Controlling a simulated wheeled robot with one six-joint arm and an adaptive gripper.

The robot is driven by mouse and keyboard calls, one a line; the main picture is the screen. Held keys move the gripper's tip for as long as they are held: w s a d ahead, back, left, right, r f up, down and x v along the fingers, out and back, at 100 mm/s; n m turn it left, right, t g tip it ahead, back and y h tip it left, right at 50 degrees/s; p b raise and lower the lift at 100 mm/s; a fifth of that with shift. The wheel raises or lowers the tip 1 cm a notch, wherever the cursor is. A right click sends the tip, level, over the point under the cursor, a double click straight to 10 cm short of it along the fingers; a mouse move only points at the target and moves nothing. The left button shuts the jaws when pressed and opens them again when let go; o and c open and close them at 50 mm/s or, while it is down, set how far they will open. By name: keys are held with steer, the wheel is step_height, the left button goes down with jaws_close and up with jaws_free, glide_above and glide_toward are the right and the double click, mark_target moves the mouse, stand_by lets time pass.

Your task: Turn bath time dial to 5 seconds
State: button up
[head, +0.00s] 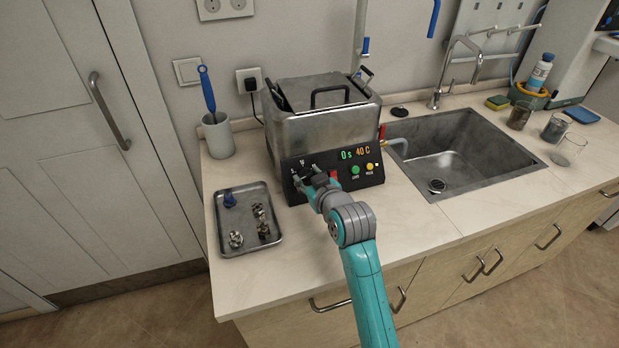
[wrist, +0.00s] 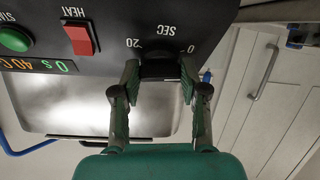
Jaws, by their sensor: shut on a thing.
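The bath time dial (wrist: 160,67) is a black knob marked SEC on the black front panel of the steel bath (head: 330,130). Numbers 20 and 0 show around it in the wrist view, which is upside down. My gripper (wrist: 160,72) has one finger on each side of the dial and is shut on it. In the head view, my gripper (head: 307,178) is at the panel's left part and hides most of the dial. The dial's pointer is not visible. The display (head: 355,154) reads 0 s and 40 C.
A red HEAT switch (wrist: 81,38) and a green button (wrist: 14,40) are beside the dial; a yellow button (head: 370,167) is further right. A metal tray (head: 226,246) with small parts lies left, below a cup (head: 218,136). The sink (head: 450,150) is right.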

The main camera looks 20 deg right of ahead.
steer(key=m+h, duration=0.1)
steer(key=m, duration=0.1)
steer(key=m+h, duration=0.1)
steer(key=m, duration=0.2)
steer(key=shift+a, duration=0.2)
steer(key=shift+m+h, duration=0.7)
steer(key=shift+m, duration=1.4)
steer(key=shift+g, duration=0.3)
steer(key=o, duration=1.1)
steer(key=shift+o, duration=0.2)
steer(key=v, duration=1.2)
steer(key=shift+a, duration=0.1)
